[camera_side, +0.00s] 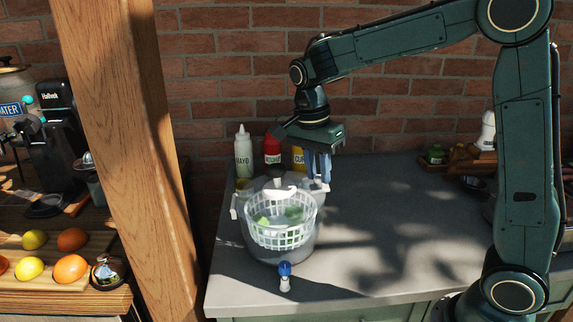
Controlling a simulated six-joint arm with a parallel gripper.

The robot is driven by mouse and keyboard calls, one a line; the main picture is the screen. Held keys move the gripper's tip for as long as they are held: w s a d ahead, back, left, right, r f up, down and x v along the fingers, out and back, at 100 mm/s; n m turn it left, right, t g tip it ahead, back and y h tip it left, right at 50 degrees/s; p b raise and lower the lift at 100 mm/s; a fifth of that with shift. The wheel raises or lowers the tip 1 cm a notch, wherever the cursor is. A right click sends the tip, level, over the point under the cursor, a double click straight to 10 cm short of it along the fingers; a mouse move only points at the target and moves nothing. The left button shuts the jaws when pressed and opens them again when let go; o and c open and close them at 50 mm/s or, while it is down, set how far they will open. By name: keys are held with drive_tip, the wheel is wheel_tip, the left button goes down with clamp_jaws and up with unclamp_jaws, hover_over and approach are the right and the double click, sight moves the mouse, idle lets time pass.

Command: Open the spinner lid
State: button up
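The salad spinner (280,248) stands near the left front of the grey counter. Its white slotted basket (264,237) shows, with green leaves (293,214) inside. A pale, see-through piece with a white part (279,192), apparently the lid, is at the spinner's back edge and looks tilted up. I cannot tell if it touches the bowl. My gripper (318,178) points down with blue fingers at the back right of the spinner, by this piece's right end. Whether the fingers hold it, and how wide they are, is too small to tell.
Mayo (243,152), red (272,150) and yellow (298,158) bottles stand close behind the spinner. A small blue-capped shaker (285,277) stands in front of it. A wooden post (130,150) rises at left. The counter's middle (400,225) is clear.

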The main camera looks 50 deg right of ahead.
drive_tip(key=o, duration=0.3)
drive_tip(key=shift+o, duration=0.2)
drive_tip(key=shift+r, duration=0.15)
wheel_tip(320, 180, up, 7)
drive_tip(key=shift+w+a, duration=0.35)
drive_tip(key=shift+a, duration=0.05)
drive_tip(key=shift+s+r, duration=0.1)
drive_tip(key=shift+r, duration=0.05)
idle(0.5)
